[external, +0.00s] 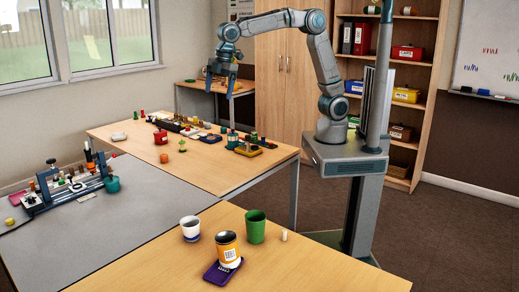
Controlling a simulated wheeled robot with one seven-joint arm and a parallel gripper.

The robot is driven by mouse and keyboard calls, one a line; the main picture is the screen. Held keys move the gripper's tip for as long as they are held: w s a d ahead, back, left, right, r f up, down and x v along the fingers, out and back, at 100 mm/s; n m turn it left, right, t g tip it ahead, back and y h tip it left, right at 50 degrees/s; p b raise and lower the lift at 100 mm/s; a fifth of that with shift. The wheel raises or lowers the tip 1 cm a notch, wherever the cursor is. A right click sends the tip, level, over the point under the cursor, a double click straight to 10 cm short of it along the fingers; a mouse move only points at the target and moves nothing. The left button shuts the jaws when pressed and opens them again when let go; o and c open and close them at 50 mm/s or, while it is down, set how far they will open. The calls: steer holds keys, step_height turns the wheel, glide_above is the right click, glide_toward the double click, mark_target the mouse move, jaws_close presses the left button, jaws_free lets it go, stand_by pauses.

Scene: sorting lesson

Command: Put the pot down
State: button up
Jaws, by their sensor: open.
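My gripper (229,92) points down above the far end of the long wooden table (188,166). Its fingers look apart, and I see nothing held between them. A small grey-blue pot-like cylinder (232,140) stands upright on the table below it, among small coloured pieces. A gap shows between the fingers and this cylinder. Other pot-like things stand elsewhere: an orange-and-white pot with a dark lid (228,249) on the near table, and a teal pot (112,184) on the grey table. I cannot tell which is the task's pot.
A dark tray with small pieces (248,149) lies beside the cylinder. A green cup (255,227), a white-and-blue cup (190,229) and a purple pad (219,272) are on the near table. A dark fixture (72,186) stands on the grey table.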

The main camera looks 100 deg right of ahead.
steer(key=s+d+f+m, duration=0.1)
steer(key=s+d+m, duration=0.2)
steer(key=s, duration=0.6)
steer(key=s+d+f+m+t, duration=0.1)
steer(key=s+d+m, duration=0.3)
steer(key=s, duration=0.5)
steer(key=s+d+f+m, duration=0.3)
steer(key=s+d, duration=0.4)
steer(key=s, duration=0.2)
steer(key=shift+f, duration=0.25)
steer(key=shift+s, duration=0.1)
